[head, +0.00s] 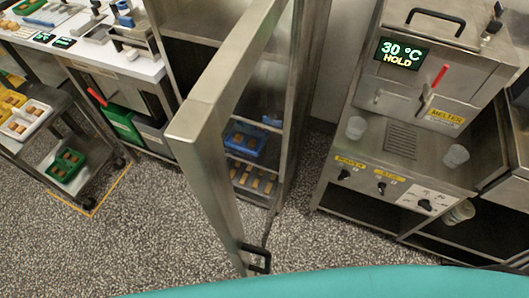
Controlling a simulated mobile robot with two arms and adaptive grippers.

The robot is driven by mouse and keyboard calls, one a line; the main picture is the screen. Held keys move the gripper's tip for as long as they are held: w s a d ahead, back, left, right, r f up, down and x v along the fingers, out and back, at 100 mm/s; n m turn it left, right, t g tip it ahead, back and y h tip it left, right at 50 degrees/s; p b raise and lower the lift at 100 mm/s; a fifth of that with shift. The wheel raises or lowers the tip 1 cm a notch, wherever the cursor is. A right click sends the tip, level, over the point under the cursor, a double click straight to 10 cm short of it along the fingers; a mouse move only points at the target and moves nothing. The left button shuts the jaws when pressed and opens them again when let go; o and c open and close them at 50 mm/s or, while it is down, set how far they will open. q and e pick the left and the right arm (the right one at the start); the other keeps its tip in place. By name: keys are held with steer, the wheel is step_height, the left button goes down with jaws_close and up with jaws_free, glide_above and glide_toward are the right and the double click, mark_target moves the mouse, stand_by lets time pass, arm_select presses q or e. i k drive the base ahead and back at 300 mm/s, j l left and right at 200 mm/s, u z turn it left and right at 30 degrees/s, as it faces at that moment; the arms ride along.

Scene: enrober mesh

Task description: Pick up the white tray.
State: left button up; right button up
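A white tray (14,130) with several brown pieces in it sits on the upper shelf of a grey cart (62,103) at the far left. It lies beside a yellow tray (6,110) that also holds brown pieces; the picture edge cuts off part of this group. Neither of my grippers is in view.
A green tray (54,173) lies on the cart's lower shelf. An open steel cabinet door (215,150) stands mid-view, with a blue tray (262,142) inside the cabinet. A melter machine (440,60) stands at right. Speckled floor (140,240) is clear between cart and door.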

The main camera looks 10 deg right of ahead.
mark_target(25, 120)
steer(key=l, duration=0.35)
steer(key=u, duration=1.55)
steer(key=i+j, duration=0.1)
steer(key=j, duration=0.25)
steer(key=i+j, duration=0.1)
steer(key=j, duration=0.25)
steer(key=i+j+u, duration=0.1)
steer(key=j, duration=0.3)
steer(key=i+j+u, duration=0.1)
steer(key=i, duration=0.4)
steer(key=i+j, duration=0.1)
steer(key=i, duration=0.4)
steer(key=j+u, duration=0.05)
